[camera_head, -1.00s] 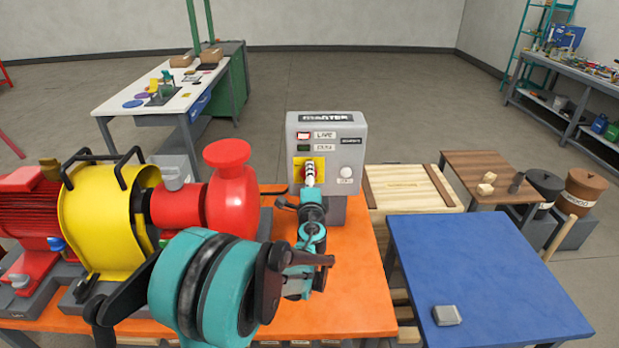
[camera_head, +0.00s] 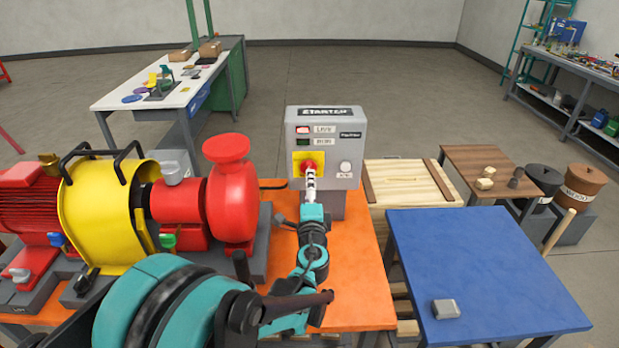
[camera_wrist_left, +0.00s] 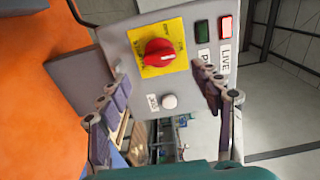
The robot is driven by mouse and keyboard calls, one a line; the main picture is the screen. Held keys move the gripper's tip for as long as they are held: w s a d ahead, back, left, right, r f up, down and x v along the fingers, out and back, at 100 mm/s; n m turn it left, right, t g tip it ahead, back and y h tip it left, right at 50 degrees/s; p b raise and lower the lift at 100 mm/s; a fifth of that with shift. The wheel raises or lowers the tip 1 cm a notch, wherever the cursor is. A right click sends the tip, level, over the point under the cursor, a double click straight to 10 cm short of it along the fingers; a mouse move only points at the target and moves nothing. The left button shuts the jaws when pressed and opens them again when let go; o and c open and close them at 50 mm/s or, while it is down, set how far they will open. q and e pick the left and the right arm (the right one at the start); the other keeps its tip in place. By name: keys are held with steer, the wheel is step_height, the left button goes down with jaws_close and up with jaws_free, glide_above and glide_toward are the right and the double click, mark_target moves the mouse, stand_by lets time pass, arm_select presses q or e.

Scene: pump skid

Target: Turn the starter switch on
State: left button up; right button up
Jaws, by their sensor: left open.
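The grey starter box (camera_head: 346,133) stands on the orange bench. Its red rotary switch (camera_head: 310,167) sits on a yellow plate. The plate's lettering is too small to read. My left gripper (camera_head: 310,187) is just below and in front of the switch in the head view. In the left wrist view the left gripper (camera_wrist_left: 163,94) is open and empty, its fingers apart on either side of the box face. My right gripper is not in view.
A red lamp (camera_wrist_left: 226,28) looks lit beside a dark green lamp (camera_wrist_left: 202,32). A white button (camera_wrist_left: 169,101) is on the box. A red pump (camera_head: 231,200) and yellow guard (camera_head: 95,220) stand left. A blue table (camera_head: 480,260) is at right.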

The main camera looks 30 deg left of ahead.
arm_select(q)
steer(key=v, duration=0.3)
steer(key=shift+s+d, duration=0.2)
steer(key=shift+s, duration=0.05)
steer(key=s+d+f+n+g+h, duration=0.4)
steer(key=s+d+f+n, duration=0.1)
steer(key=s, duration=0.4)
steer(key=s+d+f+n+g+h, duration=0.4)
steer(key=s+d+f+n+h, duration=0.1)
steer(key=s+d, duration=0.5)
steer(key=shift+s+d+f+n, duration=0.2)
steer(key=shift+s+f+n, duration=0.05)
steer(key=shift+n, duration=0.65)
